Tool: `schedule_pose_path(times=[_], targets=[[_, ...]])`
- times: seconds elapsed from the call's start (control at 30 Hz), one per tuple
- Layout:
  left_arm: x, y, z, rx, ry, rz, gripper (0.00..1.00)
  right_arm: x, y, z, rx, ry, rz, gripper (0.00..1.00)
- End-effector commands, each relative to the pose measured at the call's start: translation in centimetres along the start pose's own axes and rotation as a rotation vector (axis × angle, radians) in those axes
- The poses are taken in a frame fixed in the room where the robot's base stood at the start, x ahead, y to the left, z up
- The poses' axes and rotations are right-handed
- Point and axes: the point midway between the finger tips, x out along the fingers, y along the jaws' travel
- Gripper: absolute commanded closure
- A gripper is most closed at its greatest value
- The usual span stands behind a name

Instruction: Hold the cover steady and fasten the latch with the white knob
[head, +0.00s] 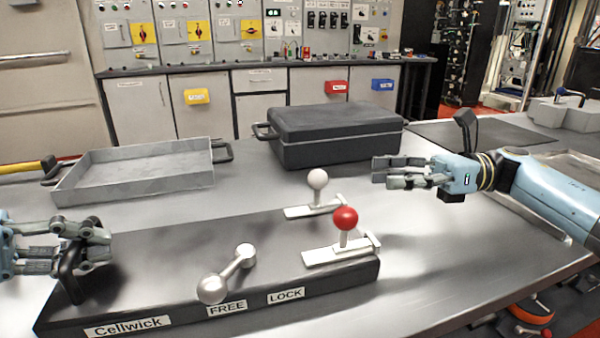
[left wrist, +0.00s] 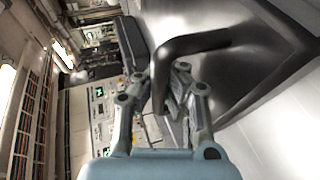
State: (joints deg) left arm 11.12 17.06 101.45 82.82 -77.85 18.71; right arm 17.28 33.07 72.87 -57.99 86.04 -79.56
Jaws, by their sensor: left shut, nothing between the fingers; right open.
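The dark cover (head: 170,262) labelled Cellwick lies on the metal table. A black handle (head: 70,272) rises at its left end and also shows in the left wrist view (left wrist: 195,42). My left gripper (head: 105,245) is shut at this handle; the wrist view (left wrist: 180,105) shows the bar across its fingers, with no clear grip on it. The latch with the white knob (head: 318,180) stands upright on a pale plate (head: 305,212) at the cover's far right edge. My right gripper (head: 380,172) is open and empty, to the right of the white knob and apart from it.
A red-knob latch (head: 346,218) stands nearer the front right. A silver ball lever (head: 211,289) lies towards the FREE label (head: 227,307), left of LOCK (head: 286,296). A grey tray (head: 130,185) and black case (head: 335,150) stand behind. Table right of the cover is clear.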

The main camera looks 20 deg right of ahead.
Motion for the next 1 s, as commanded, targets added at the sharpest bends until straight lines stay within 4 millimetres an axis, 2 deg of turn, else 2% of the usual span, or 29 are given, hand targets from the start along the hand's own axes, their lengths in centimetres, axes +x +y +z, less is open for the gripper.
schedule_pose_path(times=[0.33,0.6,0.87,1.0], targets=[[0.0,-0.3,0.1,-0.004,-0.002,-0.005,1.00,-0.6,0.0,-0.1,0.001,0.000,0.000,0.47],[0.0,-0.2,0.1,-0.002,-0.001,-0.002,0.67,-0.6,0.0,0.0,0.000,0.000,0.000,0.47],[-0.1,-0.1,0.0,-0.001,-0.001,-0.001,0.67,-0.6,0.0,0.0,0.000,0.000,0.000,0.47],[-1.3,-0.2,0.0,0.001,0.000,-0.005,0.67,-0.6,0.0,0.0,0.000,0.000,0.000,0.47]])
